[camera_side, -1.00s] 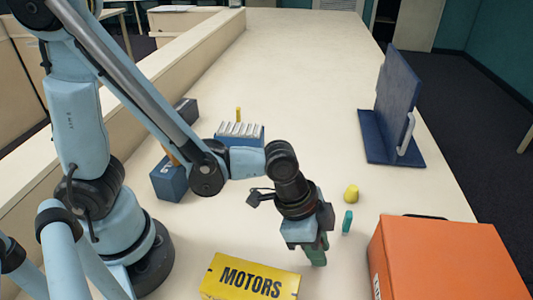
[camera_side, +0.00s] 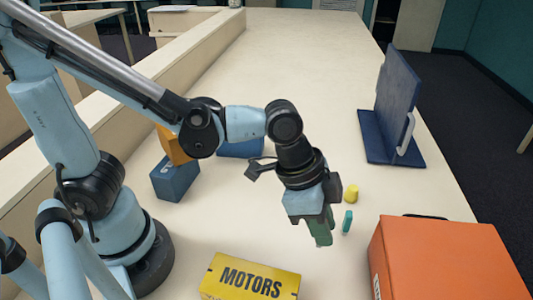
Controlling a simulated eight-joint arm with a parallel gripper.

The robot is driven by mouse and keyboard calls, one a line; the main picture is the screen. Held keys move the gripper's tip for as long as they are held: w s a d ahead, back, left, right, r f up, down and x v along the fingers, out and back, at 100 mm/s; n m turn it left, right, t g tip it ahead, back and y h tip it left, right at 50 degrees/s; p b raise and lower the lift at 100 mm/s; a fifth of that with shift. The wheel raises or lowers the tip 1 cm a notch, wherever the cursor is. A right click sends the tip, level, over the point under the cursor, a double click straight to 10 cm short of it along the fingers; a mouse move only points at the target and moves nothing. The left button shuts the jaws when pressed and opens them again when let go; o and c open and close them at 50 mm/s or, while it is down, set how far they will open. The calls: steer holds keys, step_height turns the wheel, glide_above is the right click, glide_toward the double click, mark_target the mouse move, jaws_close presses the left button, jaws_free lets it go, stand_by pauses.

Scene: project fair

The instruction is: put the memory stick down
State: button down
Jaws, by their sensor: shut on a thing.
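My gripper (camera_side: 318,226) points down, right of the picture's middle, above the table. It is shut on a dark green piece (camera_side: 321,235), which I take to be the memory stick. The fingers cover much of it, and its lower end appears clear of the table. A small teal piece (camera_side: 347,222) stands on the table just right of the gripper, apart from it. A small yellow piece (camera_side: 351,193) stands behind that.
A yellow MOTORS box (camera_side: 251,279) is at the front, and an orange case (camera_side: 447,260) at front right. A blue upright stand (camera_side: 394,105) is behind. A blue block (camera_side: 175,180) and an orange piece (camera_side: 174,146) are left. The table's far middle (camera_side: 290,55) is clear.

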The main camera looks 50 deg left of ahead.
step_height(320, 180, up, 3)
steer(key=shift+f, duration=0.1)
steer(key=shift+s+d+r, duration=0.1)
steer(key=shift+s+r, duration=0.15)
steer(key=shift+r, duration=0.25)
steer(key=s+d+r+m+g, duration=0.1)
steer(key=s+d+r+m, duration=0.1)
steer(key=s+r+m, duration=0.35)
steer(key=r+m+g, duration=0.1)
steer(key=m+g, duration=0.1)
glide_above(249, 292)
steer(key=shift+h, duration=0.4)
steer(key=shift+f, duration=3.7)
steer(key=shift+f, duration=0.1)
steer(key=c, duration=1)
jaws_free()
